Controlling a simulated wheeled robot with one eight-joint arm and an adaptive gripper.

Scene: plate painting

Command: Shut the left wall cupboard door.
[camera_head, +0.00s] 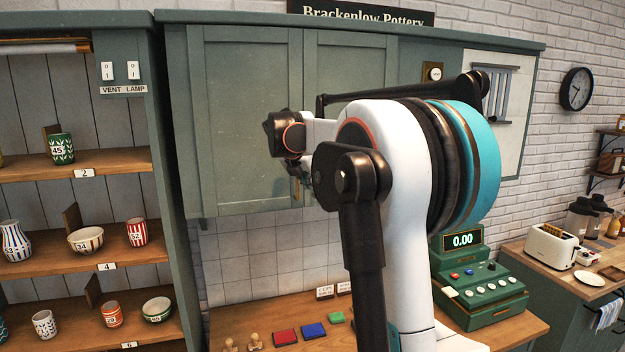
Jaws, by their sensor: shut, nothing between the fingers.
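The left wall cupboard door (246,115) is a green panelled door under the cupboard's top ledge. It looks flush or nearly flush with the front; I cannot tell whether a small gap is left. A small brass handle (296,188) shows at its lower right. The right door (350,70) is beside it, partly hidden by my arm. My gripper (305,188) is shut and empty, in front of the left door's lower right near the handle. It is small and dark here, and whether it touches the door is unclear.
Open shelves (75,165) with numbered cups and bowls stand at the left. Below the cupboard is a wooden counter (235,318) with stamps and coloured pads. A green till (480,290) stands right of my arm, and a toaster (551,246) farther right.

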